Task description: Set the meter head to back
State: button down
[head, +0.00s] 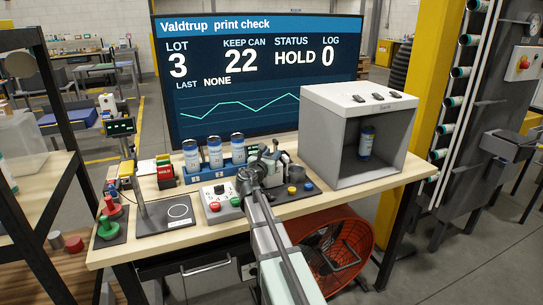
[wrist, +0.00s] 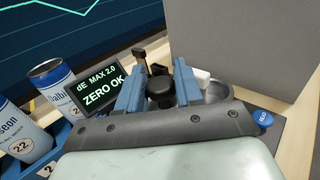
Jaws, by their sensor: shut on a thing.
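In the wrist view, my gripper (wrist: 158,78) has its two blue fingers closed on either side of a black round knob (wrist: 160,94), which looks like the meter head's grip. Black upright parts (wrist: 140,62) stand just beyond it. The meter's display (wrist: 98,92) left of the fingers reads "dE MAX 2.0 ZERO OK". In the head view, my gripper (head: 264,166) is at the meter near the middle of the bench, and my arm hides most of the head. A grey cup-like part (wrist: 217,91) and a white block (wrist: 203,77) sit right of the fingers.
Several blue-and-white cans (head: 214,152) stand in a blue rack left of the meter. A grey light booth (head: 312,140) with one can (head: 366,142) inside stands to the right. A button box (head: 221,202) is in front. The big screen (head: 260,60) reads HOLD.

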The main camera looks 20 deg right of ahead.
jog(key=shift+a, duration=1.65)
jog(key=c, duration=0.9)
grip_release()
jog(key=shift+a, duration=0.1)
jog(key=shift+s, duration=0.1)
jog(key=v, duration=1.3)
jog(key=shift+s+a, duration=0.2)
jog(key=shift+a, duration=0.05)
